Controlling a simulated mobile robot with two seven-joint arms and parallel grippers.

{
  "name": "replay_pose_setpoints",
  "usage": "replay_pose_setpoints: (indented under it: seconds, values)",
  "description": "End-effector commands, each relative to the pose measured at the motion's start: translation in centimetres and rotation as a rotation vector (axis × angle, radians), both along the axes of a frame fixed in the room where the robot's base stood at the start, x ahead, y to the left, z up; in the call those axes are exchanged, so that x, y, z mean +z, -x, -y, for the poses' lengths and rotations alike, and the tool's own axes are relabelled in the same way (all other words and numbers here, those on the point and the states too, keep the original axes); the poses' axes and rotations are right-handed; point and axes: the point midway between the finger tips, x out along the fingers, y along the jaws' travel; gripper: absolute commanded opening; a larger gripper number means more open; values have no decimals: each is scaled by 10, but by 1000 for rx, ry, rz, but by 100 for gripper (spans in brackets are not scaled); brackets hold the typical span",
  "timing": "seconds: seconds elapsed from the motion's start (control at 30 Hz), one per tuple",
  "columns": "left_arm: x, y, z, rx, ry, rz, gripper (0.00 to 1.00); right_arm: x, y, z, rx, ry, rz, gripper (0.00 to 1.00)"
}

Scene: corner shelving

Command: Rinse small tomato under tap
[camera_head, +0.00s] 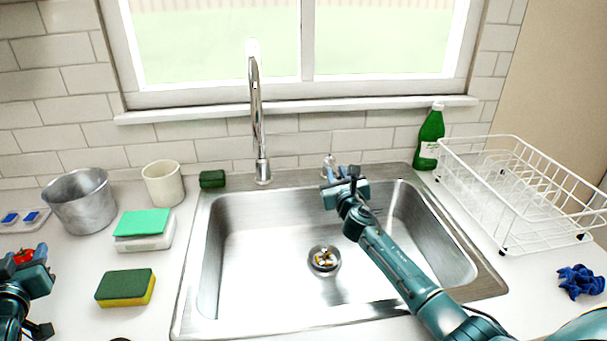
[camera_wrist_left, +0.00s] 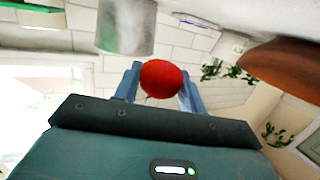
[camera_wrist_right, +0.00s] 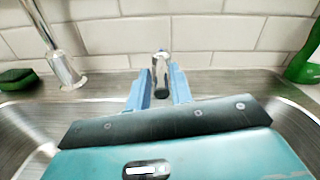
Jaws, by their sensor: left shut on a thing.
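The small red tomato (camera_head: 24,256) is at the left edge of the head view, between the fingers of my left gripper (camera_head: 28,260). In the left wrist view my left gripper (camera_wrist_left: 160,85) is shut on the tomato (camera_wrist_left: 161,78). The tall chrome tap (camera_head: 257,120) stands behind the steel sink (camera_head: 270,230); no water stream shows from it. The tap handle (camera_head: 329,162) is right of the spout. My right gripper (camera_wrist_right: 160,88) is at the handle, fingers apart on either side of it (camera_wrist_right: 161,66); contact cannot be told.
A metal pot (camera_head: 82,203), a white cup (camera_head: 163,184) and sponges (camera_head: 125,288) stand left of the sink. A green bottle (camera_head: 430,138) and white dish rack (camera_head: 510,195) stand right. The sink basin is clear apart from its drain (camera_head: 324,259).

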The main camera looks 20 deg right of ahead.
Motion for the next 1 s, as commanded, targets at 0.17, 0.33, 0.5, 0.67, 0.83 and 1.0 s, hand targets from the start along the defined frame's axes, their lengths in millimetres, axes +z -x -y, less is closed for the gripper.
replay_pose_setpoints:
  seconds: [0.17,0.33,0.5,0.67,0.83,1.0]
  values:
    - [0,0,0,0,0,0,19,0,0,0,0,0,0,35]
    - [0,0,0,0,0,0,19,0,0,1,0,0,1,35]
    - [2,0,0,0,0,0,19,1,6,0,0,1,2,35]
    - [9,0,0,0,0,0,19,2,29,-5,2,2,-1,35]
    - [12,0,0,0,0,0,19,0,63,-12,3,3,-1,35]
    - [12,0,0,0,0,0,19,0,94,-18,3,1,-1,35]
